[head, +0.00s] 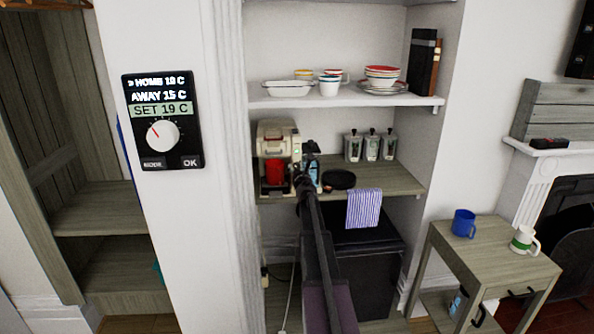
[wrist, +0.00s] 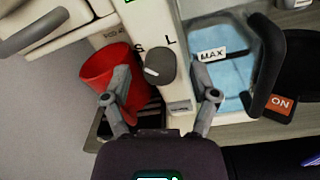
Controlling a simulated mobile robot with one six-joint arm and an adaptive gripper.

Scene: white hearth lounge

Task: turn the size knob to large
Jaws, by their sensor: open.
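The size knob (wrist: 159,67) is a dark grey round knob on the cream front of the coffee machine (head: 270,135). In the wrist view the letter S is at its upper left and the letter L at its upper right. I cannot clearly tell which letter its pointer faces. My gripper (wrist: 160,102) is open, its fingers spread to either side just below the knob in the picture and not closed on it. In the head view my gripper (head: 307,152) is at the right front of the machine, and the knob is not discernible there.
A red cup (wrist: 105,70) sits in the machine, left of my fingers. A clear blue water tank (wrist: 228,72) marked MAX, with a black handle (wrist: 268,65), is close on the right. A black dish (head: 338,179) stands on the shelf (head: 400,180).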

